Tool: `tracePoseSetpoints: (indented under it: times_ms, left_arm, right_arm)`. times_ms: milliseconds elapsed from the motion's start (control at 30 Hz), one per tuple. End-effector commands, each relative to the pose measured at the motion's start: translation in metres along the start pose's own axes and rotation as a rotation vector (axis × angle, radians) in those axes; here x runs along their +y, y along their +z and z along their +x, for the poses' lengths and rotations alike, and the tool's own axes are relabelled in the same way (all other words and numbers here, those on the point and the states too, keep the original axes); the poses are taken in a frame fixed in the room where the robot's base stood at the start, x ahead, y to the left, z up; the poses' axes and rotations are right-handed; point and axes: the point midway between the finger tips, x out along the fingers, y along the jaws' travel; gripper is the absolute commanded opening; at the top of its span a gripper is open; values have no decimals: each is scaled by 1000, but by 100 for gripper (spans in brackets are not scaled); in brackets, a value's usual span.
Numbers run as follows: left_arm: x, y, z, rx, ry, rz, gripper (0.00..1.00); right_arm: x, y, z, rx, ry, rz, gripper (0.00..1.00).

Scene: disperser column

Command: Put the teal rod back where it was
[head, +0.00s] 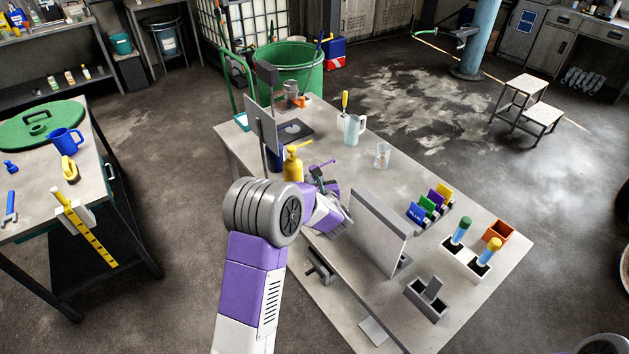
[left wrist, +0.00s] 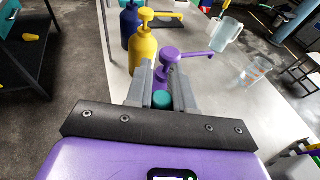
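My left gripper (head: 320,182) is over the table, beside a pump bottle with a purple head (head: 326,164). In the left wrist view, a teal round end (left wrist: 162,101) fills the gap between the fingers of the left gripper (left wrist: 165,80). It looks like the end of the teal rod, gripped; its remaining length is hidden. The purple pump head (left wrist: 182,52) shows just beyond the fingertips. A white holder (head: 463,262) at the table's right holds a green-topped rod (head: 461,230) and a yellow-topped rod (head: 490,250). My right gripper is not in view.
A yellow pump bottle (head: 292,166) stands close left of the gripper. An upright grey-white panel (head: 375,232) stands to its right. A white jug (head: 353,130), a clear beaker (head: 382,155), coloured label blocks (head: 428,206) and a grey slotted holder (head: 428,300) share the table.

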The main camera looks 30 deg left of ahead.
Motion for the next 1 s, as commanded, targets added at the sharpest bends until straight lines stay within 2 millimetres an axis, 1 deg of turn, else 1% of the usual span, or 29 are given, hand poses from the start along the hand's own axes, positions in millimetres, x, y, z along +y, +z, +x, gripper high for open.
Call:
tracePoseSetpoints:
  times_ms: [33, 133, 167, 467, 533, 667, 900, 1000]
  left_arm:
    - [0, 0, 0, 0, 0, 0, 30]
    - [0, 0, 0, 0, 0, 0, 46]
    - [0, 0, 0, 0, 0, 0, 47]
    - [0, 2, 0, 0, 0, 0, 47]
    - [0, 3, -3, 0, -1, 0, 47]
    - [-1, 2, -25, 1, -4, 0, 47]
    - [-1, 3, -78, 0, -4, 1, 47]
    - [0, 3, -96, 0, -3, 0, 47]
  right_arm:
    - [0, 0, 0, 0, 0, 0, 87]
    - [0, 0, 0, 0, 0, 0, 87]
    - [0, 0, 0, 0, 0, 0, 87]
    - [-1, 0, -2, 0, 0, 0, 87]
    - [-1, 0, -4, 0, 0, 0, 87]
    - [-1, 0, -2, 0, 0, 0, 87]
    - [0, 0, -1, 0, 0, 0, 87]
    - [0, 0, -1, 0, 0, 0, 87]
